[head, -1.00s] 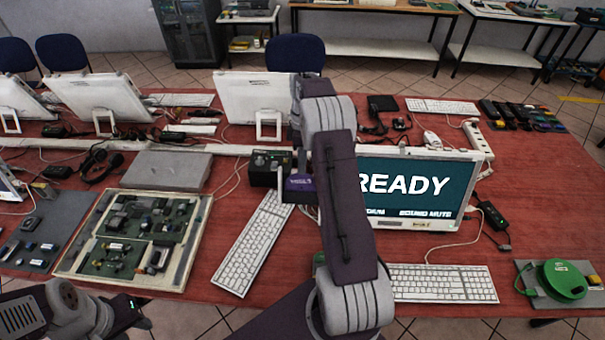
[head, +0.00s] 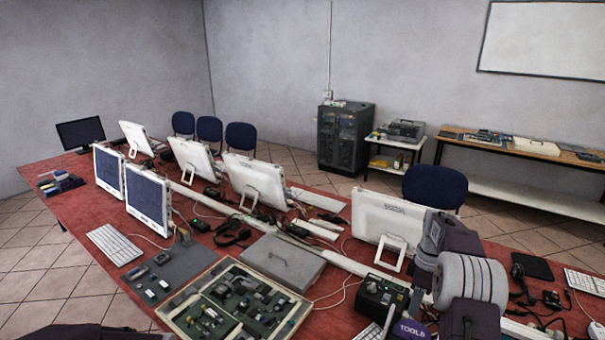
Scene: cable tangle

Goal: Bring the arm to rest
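My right arm (head: 470,285) reaches in at the lower right of the head view, bent over the red table (head: 75,200). A small grey piece at the bottom, beside a purple item lettered TOOLS (head: 410,330), may be part of my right gripper. I cannot tell whether that gripper is open or shut, or whether it touches the purple item. A dark shape at the lower left edge may be part of my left arm; my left gripper is out of view.
A black box (head: 380,297) stands close to my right arm. A white monitor (head: 388,222) stands behind it. A grey flat case (head: 282,260) and a framed parts tray (head: 290,327) lie to the left. More monitors line the table. A blue chair (head: 435,187) stands behind.

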